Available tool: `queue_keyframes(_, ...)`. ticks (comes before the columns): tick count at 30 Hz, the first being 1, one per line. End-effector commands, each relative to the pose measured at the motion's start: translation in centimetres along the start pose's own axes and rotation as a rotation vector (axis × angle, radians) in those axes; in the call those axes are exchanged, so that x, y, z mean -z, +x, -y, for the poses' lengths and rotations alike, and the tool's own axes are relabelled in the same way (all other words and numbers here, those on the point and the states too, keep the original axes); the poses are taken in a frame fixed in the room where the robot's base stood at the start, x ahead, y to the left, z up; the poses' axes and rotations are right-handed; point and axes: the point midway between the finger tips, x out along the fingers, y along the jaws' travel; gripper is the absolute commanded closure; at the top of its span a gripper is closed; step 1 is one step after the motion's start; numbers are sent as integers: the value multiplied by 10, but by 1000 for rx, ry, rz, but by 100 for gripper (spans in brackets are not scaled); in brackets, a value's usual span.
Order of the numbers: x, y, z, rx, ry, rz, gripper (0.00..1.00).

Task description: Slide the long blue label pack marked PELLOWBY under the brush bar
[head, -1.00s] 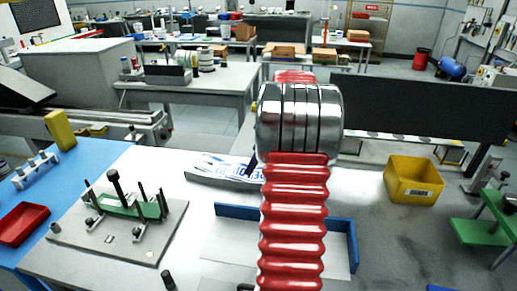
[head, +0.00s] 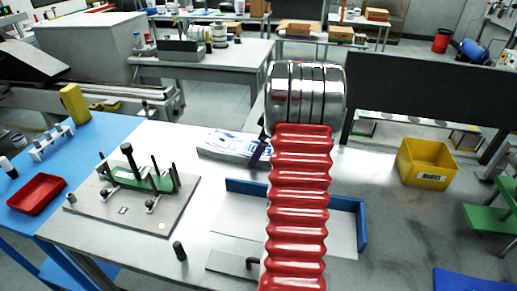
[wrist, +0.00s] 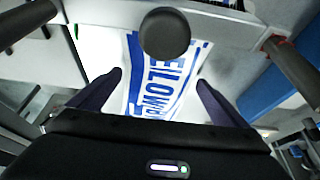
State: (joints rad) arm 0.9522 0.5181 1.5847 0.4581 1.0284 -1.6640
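The long white label pack with large blue lettering (head: 232,146) lies flat on the pale bench, just left of my arm in the head view. In the wrist view the pack (wrist: 150,80) runs away from me between my fingers, and part of its lettering, roughly "ELLOW", reads sideways. My gripper (wrist: 159,78) is open, with one dark finger on each side of the pack and gaps visible beside it. In the head view my red and chrome arm hides most of the gripper. I cannot clearly pick out the brush bar; a grey beam crosses the top of the wrist view behind a dark round knob (wrist: 165,33).
A low blue-edged frame (head: 345,205) lies in front of the pack. A green fixture with dark posts (head: 140,178) stands at left, near a red tray (head: 36,194). A yellow bin (head: 427,163) and a long black panel (head: 430,88) are at right.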

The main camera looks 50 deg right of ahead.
Motion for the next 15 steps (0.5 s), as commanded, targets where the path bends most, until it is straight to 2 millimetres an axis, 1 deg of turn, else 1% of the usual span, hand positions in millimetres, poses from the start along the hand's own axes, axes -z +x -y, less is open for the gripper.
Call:
queue_keyframes(1,0,0,0,0,0,0,7)
queue_keyframes(2,0,0,0,0,0,0,9)
queue_keyframes(15,0,0,0,1,-1,0,40)
